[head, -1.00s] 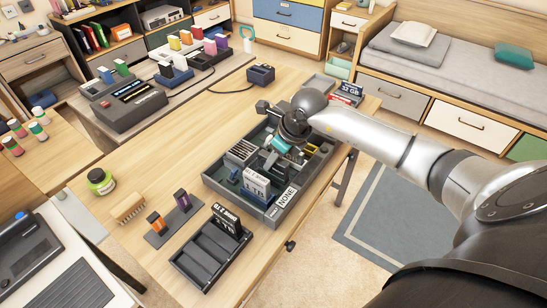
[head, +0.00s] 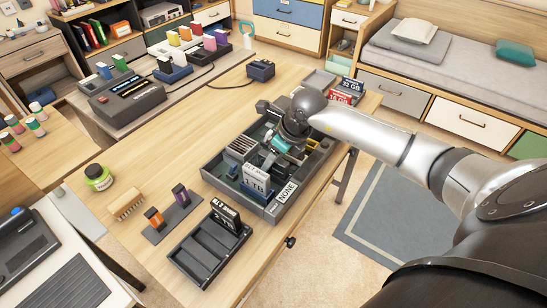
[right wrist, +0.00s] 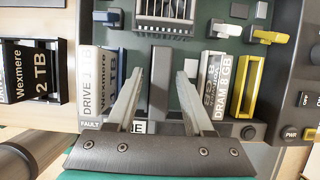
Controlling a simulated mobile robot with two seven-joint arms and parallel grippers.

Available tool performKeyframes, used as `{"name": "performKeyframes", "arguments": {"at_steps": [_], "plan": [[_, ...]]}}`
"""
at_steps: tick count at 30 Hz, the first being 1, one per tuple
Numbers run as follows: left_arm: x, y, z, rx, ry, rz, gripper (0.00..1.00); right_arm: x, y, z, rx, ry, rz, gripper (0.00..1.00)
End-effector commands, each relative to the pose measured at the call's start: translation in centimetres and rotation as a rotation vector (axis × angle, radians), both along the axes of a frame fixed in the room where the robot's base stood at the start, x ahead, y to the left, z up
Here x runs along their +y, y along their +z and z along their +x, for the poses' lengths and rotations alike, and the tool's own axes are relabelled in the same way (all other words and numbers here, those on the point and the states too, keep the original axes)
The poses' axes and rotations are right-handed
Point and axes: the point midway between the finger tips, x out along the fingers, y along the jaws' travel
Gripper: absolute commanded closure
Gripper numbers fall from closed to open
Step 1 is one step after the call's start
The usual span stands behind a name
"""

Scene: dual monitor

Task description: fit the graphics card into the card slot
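A dark open case (head: 210,182) with a green board inside stands on the wooden table; its front label reads NONE. My right gripper (right wrist: 160,75) is over this case, pointing down into it, with its fingers apart. A plain grey upright block (right wrist: 160,85) stands between the fingers, with gaps showing on both sides. I cannot tell whether it is the graphics card or part of the case. A drive marked 1 TB (right wrist: 100,80) is left of the fingers, a DRAM 8 GB module (right wrist: 213,85) right of them. The arm hides part of the case in the head view. My left gripper is not in view.
A dark tray (head: 195,262) holding a 2 TB drive (head: 227,215) stands near the front edge. A small rack holds orange (head: 154,218) and purple (head: 181,195) blocks. A heat sink (right wrist: 165,15) rises inside the case. The table's left part is mostly clear.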

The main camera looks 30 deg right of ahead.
Motion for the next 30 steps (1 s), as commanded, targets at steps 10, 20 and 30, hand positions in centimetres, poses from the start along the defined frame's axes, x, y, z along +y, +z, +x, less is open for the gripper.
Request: {"name": "performKeyframes", "arguments": {"at_steps": [10,20,30], "plan": [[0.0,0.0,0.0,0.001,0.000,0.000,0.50,0.0,-0.1,-0.1,0.003,0.000,0.000,0.38],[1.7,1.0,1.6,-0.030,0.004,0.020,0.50,-0.5,2.3,-0.8,0.000,0.002,-0.004,0.38],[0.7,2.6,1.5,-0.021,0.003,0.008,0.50,-1.6,10.0,-3.8,0.000,0.002,-0.006,0.38]]}}
